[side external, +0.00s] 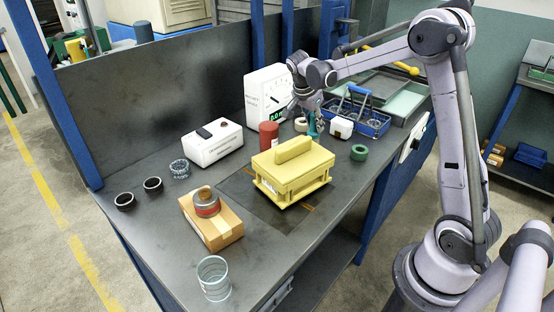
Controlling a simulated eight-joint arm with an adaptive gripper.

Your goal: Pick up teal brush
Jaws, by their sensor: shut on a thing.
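The teal brush (313,127) is upright at the back right of the bench, just behind the yellow block-shaped fixture. My gripper (312,110) reaches down to it from above and is shut on its upper part. The fingertips are small here and partly merge with the brush. The brush's lower end is partly hidden behind the yellow fixture, so I cannot tell whether it touches the bench.
Close around the brush are the yellow fixture (292,172), a red cylinder (268,135), a tan ring (301,125), a small white box (341,127), a blue basket (375,124) and a green ring (359,153).

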